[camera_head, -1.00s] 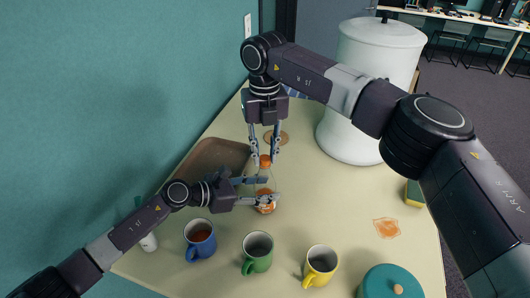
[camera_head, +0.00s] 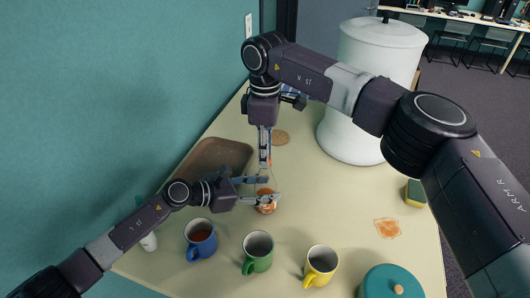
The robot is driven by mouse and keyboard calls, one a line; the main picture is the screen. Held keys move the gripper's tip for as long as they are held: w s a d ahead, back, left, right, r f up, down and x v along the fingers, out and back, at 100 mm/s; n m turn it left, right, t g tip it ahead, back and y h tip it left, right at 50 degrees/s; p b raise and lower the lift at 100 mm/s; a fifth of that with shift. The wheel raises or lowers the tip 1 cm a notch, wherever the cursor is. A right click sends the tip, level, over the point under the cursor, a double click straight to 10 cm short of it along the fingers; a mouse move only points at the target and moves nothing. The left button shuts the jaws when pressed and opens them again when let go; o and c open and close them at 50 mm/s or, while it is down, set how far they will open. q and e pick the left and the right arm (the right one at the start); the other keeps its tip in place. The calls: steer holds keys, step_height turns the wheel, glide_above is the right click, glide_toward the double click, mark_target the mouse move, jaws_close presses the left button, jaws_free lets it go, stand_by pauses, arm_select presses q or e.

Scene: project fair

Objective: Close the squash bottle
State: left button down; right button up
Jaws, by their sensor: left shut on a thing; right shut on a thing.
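The squash bottle (camera_head: 266,207), clear with orange contents, stands upright on the table, partly hidden by my lower gripper. My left gripper (camera_head: 268,190) is shut on the bottle's body from the left side. My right gripper (camera_head: 266,165) points straight down above it and is shut on the orange cap (camera_head: 270,161). The cap is mostly hidden behind the fingers and sits at the bottle's top; I cannot tell how tightly it is seated.
Blue (camera_head: 201,239), green (camera_head: 258,253) and yellow (camera_head: 320,265) mugs stand in front; the blue one holds a brownish drink. A brown tray (camera_head: 222,147) lies left, a white urn (camera_head: 372,90) stands behind right. A teal pot (camera_head: 391,283), sponge (camera_head: 415,193) and orange spill (camera_head: 387,228) are at right.

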steer(key=m, duration=0.3)
steer(key=shift+a, duration=0.15)
steer(key=shift+m, duration=1.2)
steer(key=shift+d, duration=0.2)
steer(key=o, duration=0.7)
steer(key=shift+c, duration=0.2)
steer(key=shift+r, duration=2.25)
steer(key=shift+c, duration=0.4)
